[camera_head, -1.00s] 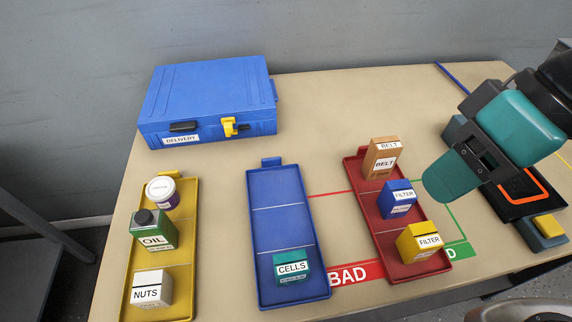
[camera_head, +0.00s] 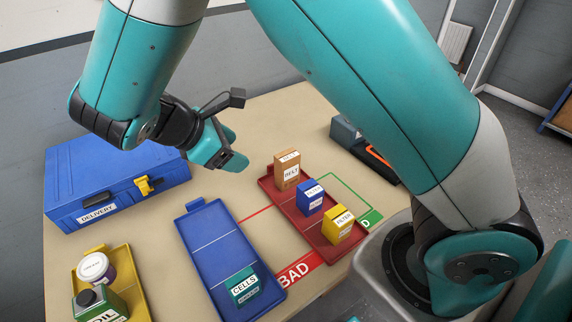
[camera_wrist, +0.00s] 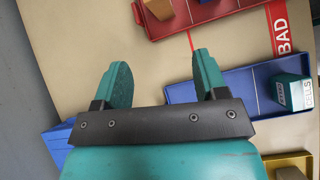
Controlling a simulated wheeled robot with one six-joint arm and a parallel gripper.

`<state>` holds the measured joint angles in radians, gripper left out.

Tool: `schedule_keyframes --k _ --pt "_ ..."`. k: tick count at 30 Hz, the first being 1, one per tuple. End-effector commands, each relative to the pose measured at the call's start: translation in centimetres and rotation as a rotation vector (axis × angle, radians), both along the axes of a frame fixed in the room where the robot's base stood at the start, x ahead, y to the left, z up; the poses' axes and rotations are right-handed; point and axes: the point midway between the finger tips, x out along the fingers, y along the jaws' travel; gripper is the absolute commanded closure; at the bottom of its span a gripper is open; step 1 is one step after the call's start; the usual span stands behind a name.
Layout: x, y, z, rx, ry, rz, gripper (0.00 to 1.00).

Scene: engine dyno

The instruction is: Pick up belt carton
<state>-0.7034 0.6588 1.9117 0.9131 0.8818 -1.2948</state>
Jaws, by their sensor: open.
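The belt carton (camera_head: 287,170) is a brown box with white BELT labels. It stands upright in the far compartment of the red tray (camera_head: 268,186). In the wrist view only part of the carton (camera_wrist: 158,9) shows, at the top edge. My gripper (camera_head: 236,148) is in the air to the left of the carton, apart from it. In the wrist view my gripper (camera_wrist: 161,80) has its two teal fingers spread with nothing between them.
The blue filter box (camera_head: 310,198) and yellow filter box (camera_head: 338,224) share the red tray. A blue tray (camera_head: 205,240) holds the CELLS box (camera_head: 243,285). A blue DELIVERY case (camera_head: 115,180) and a yellow tray (camera_head: 123,262) are at left. A dark device (camera_head: 345,131) lies behind.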

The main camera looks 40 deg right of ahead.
Motion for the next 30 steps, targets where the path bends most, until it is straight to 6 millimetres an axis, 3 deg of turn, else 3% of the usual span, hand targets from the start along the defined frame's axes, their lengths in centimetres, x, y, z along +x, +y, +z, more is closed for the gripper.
schedule_keyframes --k 4,11,24,30 --pt "0.2 1.4 -1.2 -0.213 0.097 0.096 0.34" --pt "-0.4 1.6 -2.0 -0.336 0.157 0.132 0.34" --pt "-0.5 -6.6 -6.4 -0.339 0.162 0.130 0.34" --pt "-0.4 -8.5 -7.5 -0.338 0.159 0.133 0.34"
